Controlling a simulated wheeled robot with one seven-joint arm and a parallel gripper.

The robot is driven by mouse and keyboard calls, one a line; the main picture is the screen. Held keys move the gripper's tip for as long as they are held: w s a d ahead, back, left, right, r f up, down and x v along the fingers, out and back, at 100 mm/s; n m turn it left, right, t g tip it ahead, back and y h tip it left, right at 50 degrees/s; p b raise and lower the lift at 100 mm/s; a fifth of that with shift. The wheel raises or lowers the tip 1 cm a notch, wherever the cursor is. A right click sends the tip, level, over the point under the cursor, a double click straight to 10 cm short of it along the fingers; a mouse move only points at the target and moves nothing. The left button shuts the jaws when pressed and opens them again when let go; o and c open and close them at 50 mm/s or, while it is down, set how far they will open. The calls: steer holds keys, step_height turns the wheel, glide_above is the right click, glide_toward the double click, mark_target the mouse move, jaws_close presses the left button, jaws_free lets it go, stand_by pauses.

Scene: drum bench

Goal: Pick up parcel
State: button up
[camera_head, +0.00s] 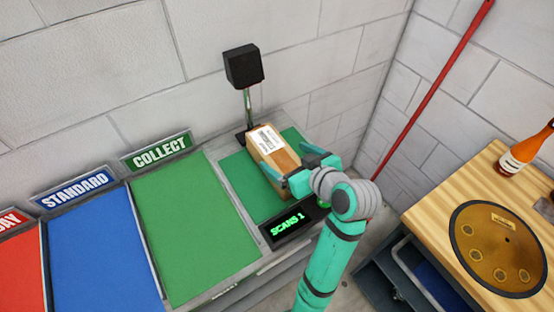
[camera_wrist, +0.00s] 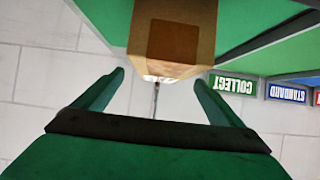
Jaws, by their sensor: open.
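The parcel (camera_head: 272,148) is a brown box with a white printed label on top. It lies on the green scan mat (camera_head: 238,178) under the black scanner head. My gripper (camera_head: 290,161) is open at the parcel's near end, with one finger toward each side. In the wrist view, the parcel (camera_wrist: 172,38) is in the upper middle, just past the open fingertips (camera_wrist: 158,80). A darker brown square shows on its face. I cannot tell whether either finger touches it.
The black scanner (camera_head: 243,66) stands on a post behind the parcel. A display (camera_head: 292,226) reading "SCANS 1" sits in front. The green COLLECT (camera_head: 195,230), blue STANDARD (camera_head: 100,250) and red (camera_head: 22,275) areas lie left. A wooden bench (camera_head: 455,205) with a drum and bottle stands right.

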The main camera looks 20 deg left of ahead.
mark_target(270, 148)
steer(key=x, duration=0.9)
steer(key=shift+a, duration=0.3)
